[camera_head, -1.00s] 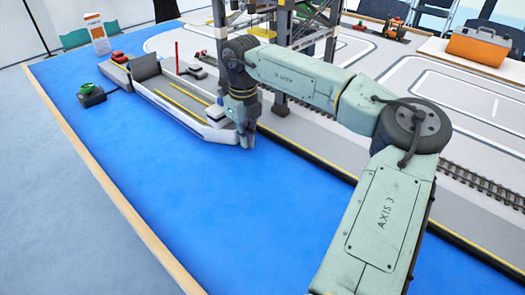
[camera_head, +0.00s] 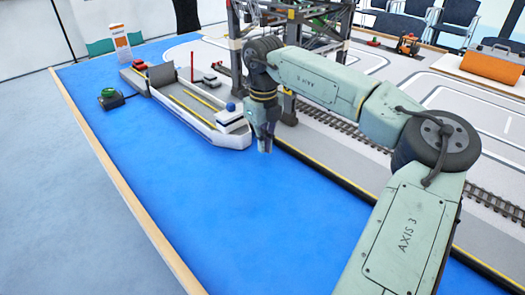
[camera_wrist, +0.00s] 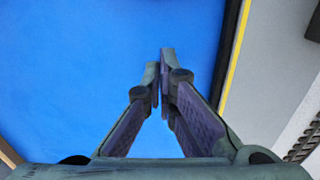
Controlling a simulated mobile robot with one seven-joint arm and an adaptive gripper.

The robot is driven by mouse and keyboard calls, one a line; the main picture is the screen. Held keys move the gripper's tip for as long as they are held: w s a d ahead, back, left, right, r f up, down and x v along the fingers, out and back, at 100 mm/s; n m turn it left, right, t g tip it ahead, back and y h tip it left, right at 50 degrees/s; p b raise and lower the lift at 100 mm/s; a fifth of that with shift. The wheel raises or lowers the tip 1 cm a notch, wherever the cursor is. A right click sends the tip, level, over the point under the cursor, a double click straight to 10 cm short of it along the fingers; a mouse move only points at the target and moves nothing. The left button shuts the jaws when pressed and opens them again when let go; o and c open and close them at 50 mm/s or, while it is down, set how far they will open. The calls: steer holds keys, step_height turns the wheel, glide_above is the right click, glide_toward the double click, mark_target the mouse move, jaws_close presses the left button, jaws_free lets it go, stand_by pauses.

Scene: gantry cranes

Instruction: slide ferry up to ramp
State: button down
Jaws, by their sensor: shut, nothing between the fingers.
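The ferry (camera_head: 190,113) is a long, low white and grey boat on the blue water surface (camera_head: 190,190). Its bow and small white cabin (camera_head: 231,119) with a blue top point towards my gripper. Its far end is beside a grey ramp-like piece (camera_head: 134,82) at the upper left; I cannot tell whether they touch. My gripper (camera_head: 265,149) points down just right of the bow, with a small gap of blue between. In the wrist view, its fingers (camera_wrist: 162,58) are together and empty above the blue surface; the ferry is out of that view.
A gantry crane (camera_head: 290,70) stands behind my arm on the grey quay. A rail track (camera_head: 350,130) runs along the quay, whose edge has a yellow line. A green button box (camera_head: 109,98) sits left of the ferry. The blue surface in front is clear.

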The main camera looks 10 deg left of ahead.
step_height(320, 180, up, 7)
steer(key=shift+a+b, duration=0.3)
steer(key=shift+w, duration=0.1)
